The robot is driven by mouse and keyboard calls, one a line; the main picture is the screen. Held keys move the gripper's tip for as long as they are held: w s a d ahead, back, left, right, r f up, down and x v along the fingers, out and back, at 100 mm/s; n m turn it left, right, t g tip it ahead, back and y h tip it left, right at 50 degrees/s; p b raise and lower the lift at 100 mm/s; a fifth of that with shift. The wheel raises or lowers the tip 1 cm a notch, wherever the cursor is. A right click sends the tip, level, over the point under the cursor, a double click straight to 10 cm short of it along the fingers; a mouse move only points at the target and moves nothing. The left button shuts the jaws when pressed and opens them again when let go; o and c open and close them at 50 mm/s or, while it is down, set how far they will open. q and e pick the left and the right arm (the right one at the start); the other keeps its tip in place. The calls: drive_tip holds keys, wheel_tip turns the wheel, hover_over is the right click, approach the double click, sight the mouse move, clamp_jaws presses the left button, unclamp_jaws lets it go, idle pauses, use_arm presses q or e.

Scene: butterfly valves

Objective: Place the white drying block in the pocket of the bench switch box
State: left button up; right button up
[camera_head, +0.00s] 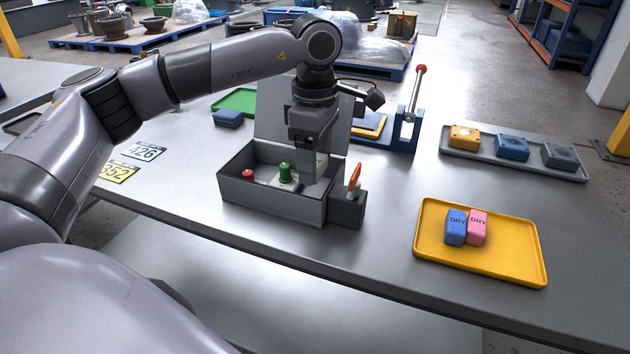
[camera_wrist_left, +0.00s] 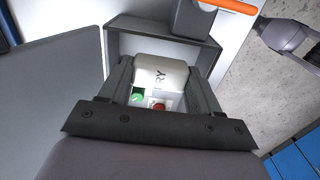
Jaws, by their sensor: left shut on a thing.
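My left gripper (camera_head: 308,168) is shut on the white drying block (camera_wrist_left: 160,74), whose lettering ends in "RY". In the head view the block shows pale between the fingers, low over the right part of the open grey switch box (camera_head: 268,203). A grey part, probably my right gripper (camera_wrist_left: 286,36), shows at the wrist view's right.
The box's lid (camera_head: 275,118) stands open behind. A yellow tray (camera_head: 500,262) holds blue and pink blocks. A grey tray (camera_head: 482,162) and a blue lever press (camera_head: 405,130) stand behind right.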

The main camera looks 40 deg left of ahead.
sight(315, 196)
use_arm(q)
drive_tip(key=shift+f, duration=2.35)
drive_tip(key=shift+f, duration=0.15)
drive_tip(key=o, duration=1.1)
wheel_tip(315, 196, up, 12)
drive_tip(key=shift+r, duration=0.15)
